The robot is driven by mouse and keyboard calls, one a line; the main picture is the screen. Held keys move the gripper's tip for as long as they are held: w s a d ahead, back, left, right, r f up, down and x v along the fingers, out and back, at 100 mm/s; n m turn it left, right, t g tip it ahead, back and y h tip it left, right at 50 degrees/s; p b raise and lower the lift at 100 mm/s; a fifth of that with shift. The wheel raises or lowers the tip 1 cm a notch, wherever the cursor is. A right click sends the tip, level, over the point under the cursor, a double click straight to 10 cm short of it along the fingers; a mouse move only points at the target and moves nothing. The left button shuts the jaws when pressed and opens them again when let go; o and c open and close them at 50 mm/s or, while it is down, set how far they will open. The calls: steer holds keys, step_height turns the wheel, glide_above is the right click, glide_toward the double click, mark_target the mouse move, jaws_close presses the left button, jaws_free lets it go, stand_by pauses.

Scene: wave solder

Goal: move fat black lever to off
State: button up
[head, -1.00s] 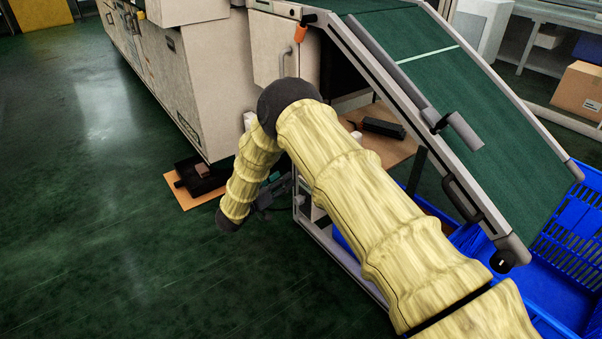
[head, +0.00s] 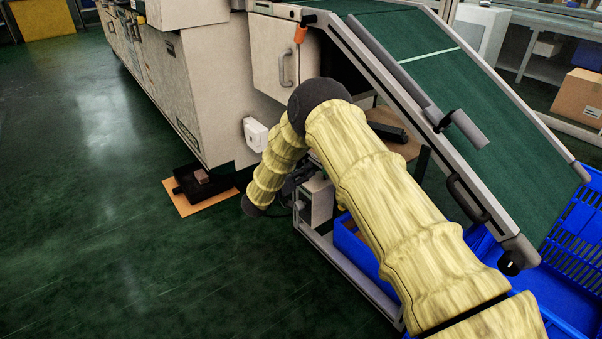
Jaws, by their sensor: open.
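I cannot clearly pick out the fat black lever. A small white box (head: 256,134) is fixed at the machine's lower corner, and a grey box (head: 317,200) stands on the lower frame under the conveyor. No lever is clear on either. My gripper (head: 294,187) is a small dark shape beyond my bent yellow-sleeved arm, close to the left side of the grey box in the picture. It is open. My forearm covers part of the area around it, and I cannot tell whether it touches anything.
The green sloping conveyor (head: 430,75) with its metal side rail runs above my arm. Blue crates (head: 560,285) stand below it. A black block (head: 387,131) lies on a brown shelf. A black device on an orange board (head: 200,205) is on the floor. The left floor is clear.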

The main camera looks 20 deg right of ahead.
jaws_close()
steer(key=shift+w+m, duration=0.15)
steer(key=shift+m, duration=0.15)
steer(key=m, duration=0.2)
steer(key=w, duration=0.1)
steer(key=shift+a+f+m+h+p, duration=0.25)
steer(key=shift+m+h+p, duration=0.15)
steer(key=shift+w+a+r+m+h, duration=0.15)
steer(key=shift+w+m+h, duration=0.2)
steer(key=shift+m, duration=0.9)
steer(key=shift+w+a+f+m+h, duration=0.1)
steer(key=shift+w+m, duration=0.3)
steer(key=shift+m, duration=0.8)
steer(key=shift+w+a+r+m+h, duration=0.15)
steer(key=shift+w+m+h, duration=0.2)
steer(key=shift+m, duration=0.9)
